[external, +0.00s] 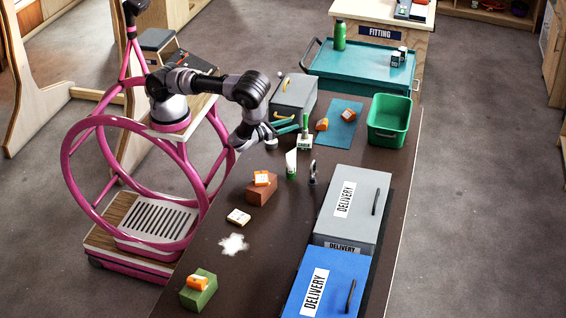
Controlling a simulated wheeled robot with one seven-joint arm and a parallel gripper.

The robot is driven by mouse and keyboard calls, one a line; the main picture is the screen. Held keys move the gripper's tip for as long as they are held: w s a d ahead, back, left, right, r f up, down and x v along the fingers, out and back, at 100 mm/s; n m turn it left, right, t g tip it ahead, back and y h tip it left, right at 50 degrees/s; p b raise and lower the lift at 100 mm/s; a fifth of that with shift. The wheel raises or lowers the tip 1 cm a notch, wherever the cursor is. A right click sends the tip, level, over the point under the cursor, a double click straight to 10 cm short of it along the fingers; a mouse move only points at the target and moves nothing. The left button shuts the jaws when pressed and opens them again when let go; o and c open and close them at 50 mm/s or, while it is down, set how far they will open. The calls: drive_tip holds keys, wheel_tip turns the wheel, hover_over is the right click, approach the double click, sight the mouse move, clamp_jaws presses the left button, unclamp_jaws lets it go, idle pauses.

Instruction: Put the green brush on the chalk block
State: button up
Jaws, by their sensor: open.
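A small upright item with a green handle (305,124) and a white and green lower part stands on the dark table, just right of my gripper. It looks like the green brush, but it is small here. Another upright white and green item (291,164) stands nearer the camera; I cannot tell exactly what it is. A small whitish block (238,216) lies flat on the table and may be the chalk block. My gripper (285,124) is open, its fingers pointing right towards the green handle. I cannot tell whether they touch it.
A white powder patch (233,244) lies near the whitish block. Orange items sit on a brown block (262,190) and a green block (198,292). Grey (369,204) and blue (342,285) delivery boxes fill the right side. A green bin (389,121) stands behind.

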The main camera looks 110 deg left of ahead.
drive_tip(key=s+r+n+g+y, duration=0.1)
drive_tip(key=s+r+n+g, duration=0.55)
drive_tip(key=r+n, duration=0.3)
drive_tip(key=s+r+n+g+y, duration=0.1)
drive_tip(key=s+r+n+g, duration=0.6)
drive_tip(key=r, duration=0.4)
drive_tip(key=s+d+r+n+t+h, duration=0.3)
drive_tip(key=d+r+h, duration=0.3)
drive_tip(key=r, duration=0.3)
drive_tip(key=s+d+r+n+t+h, duration=0.3)
drive_tip(key=s+d+r+t+h, duration=0.1)
drive_tip(key=d+r, duration=0.5)
drive_tip(key=t+h, duration=0.1)
drive_tip(key=h, duration=0.1)
drive_tip(key=shift+s+h, duration=0.25)
drive_tip(key=shift+h, duration=0.15)
